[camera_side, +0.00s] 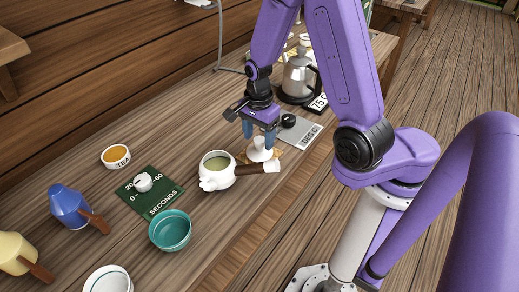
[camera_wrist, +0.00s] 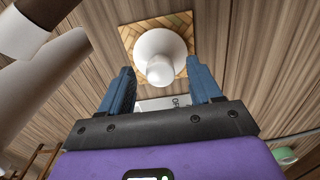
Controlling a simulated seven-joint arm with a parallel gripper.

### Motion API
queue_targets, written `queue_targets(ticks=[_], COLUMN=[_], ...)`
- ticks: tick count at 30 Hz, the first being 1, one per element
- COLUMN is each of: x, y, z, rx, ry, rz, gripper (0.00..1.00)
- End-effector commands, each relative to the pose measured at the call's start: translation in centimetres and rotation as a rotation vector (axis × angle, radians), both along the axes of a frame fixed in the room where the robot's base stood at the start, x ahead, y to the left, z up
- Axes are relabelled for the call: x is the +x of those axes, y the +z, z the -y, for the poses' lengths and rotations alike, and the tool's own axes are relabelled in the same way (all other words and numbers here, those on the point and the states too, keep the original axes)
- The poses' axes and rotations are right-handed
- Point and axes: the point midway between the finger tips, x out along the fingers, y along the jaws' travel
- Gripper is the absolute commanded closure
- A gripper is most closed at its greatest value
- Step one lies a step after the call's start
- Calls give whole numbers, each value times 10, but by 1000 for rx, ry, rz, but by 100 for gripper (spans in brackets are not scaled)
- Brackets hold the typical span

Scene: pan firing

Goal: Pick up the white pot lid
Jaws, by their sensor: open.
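The white pot lid (camera_side: 260,152) with a round knob lies on a woven mat behind the white pot. In the wrist view the lid (camera_wrist: 158,45) is seen from above, its knob towards the gripper, and the square woven mat (camera_wrist: 126,33) shows around it. My gripper (camera_side: 259,133) points down just above the lid. In the wrist view its two blue fingers (camera_wrist: 160,78) are apart, one on each side of the knob, and nothing is held. I cannot tell how far the fingertips are from the knob's height.
The white pot (camera_side: 217,168) with green liquid and a brown handle stands close in front of the lid. A kettle (camera_side: 297,76) and a grey dial plate (camera_side: 301,131) are behind. A teal bowl (camera_side: 170,230), green timer board (camera_side: 150,191) and tea cup (camera_side: 116,156) are left.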

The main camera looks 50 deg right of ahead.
Motion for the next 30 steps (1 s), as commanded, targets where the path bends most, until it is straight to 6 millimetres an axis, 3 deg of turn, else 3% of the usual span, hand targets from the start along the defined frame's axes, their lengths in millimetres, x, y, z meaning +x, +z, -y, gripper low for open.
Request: queue_targets(ticks=[10,11,16,30], x=[0,0,0,0], y=[-6,-6,-6,1], z=[0,0,0,0], rx=[0,0,0,-1], ry=[0,0,0,0], rz=[1,1,1,2], gripper=[36,43,98,100])
